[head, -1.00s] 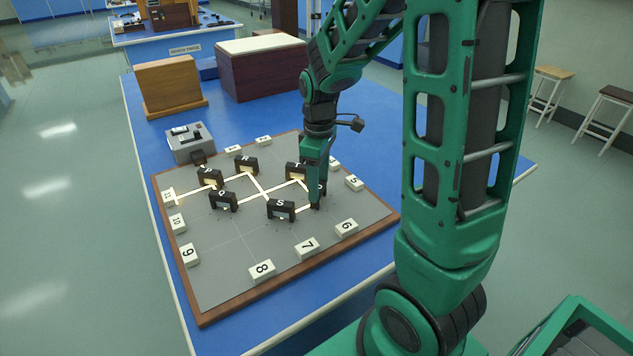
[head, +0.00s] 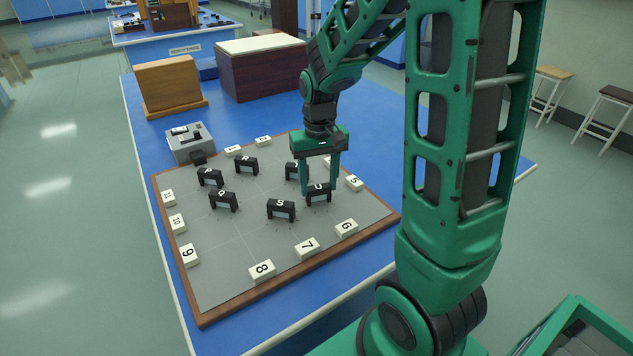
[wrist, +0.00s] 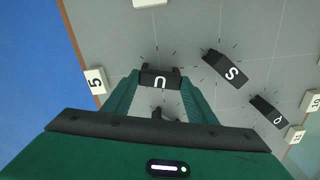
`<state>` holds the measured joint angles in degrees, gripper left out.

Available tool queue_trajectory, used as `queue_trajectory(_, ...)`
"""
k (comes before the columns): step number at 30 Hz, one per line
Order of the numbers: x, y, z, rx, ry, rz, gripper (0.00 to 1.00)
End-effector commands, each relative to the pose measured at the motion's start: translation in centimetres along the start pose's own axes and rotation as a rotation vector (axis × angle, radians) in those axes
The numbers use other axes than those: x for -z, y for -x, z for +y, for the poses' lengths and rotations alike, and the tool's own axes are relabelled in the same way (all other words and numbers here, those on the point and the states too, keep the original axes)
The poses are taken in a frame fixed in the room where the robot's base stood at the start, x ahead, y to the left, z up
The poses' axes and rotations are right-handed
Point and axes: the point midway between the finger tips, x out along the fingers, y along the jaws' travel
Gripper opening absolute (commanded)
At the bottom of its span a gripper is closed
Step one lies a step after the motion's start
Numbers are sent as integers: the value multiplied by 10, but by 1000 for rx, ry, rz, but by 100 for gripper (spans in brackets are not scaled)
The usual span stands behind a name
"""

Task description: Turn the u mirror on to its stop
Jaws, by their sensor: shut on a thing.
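The u mirror (head: 319,192) is a small black block with a white letter on top, standing on the grey board at its right side. In the wrist view the u mirror (wrist: 160,82) lies between my gripper's two green fingers. My gripper (head: 319,186) points straight down and is shut on it; the wrist view shows my gripper's fingers (wrist: 160,90) at the mirror's two ends. Short tick marks surround the mirror on the board. The fingers hide part of its sides, and I cannot tell if it touches a stop.
The s mirror (head: 281,208) stands to the left, with several similar mirrors beyond it. White numbered blocks, such as block 5 (head: 354,183), line the edges of the grey board (head: 240,270). A grey box (head: 189,144) sits at the board's far left corner.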

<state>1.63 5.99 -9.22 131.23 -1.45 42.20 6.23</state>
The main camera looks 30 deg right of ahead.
Motion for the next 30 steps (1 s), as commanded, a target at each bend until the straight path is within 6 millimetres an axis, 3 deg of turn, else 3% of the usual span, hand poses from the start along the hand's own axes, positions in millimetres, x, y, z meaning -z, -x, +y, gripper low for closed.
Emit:
queue_trajectory(15, 2, 2, -1, 3, -395, 7, 29)
queue_trajectory(30, 3, 2, -1, 4, -507, 8, 29)
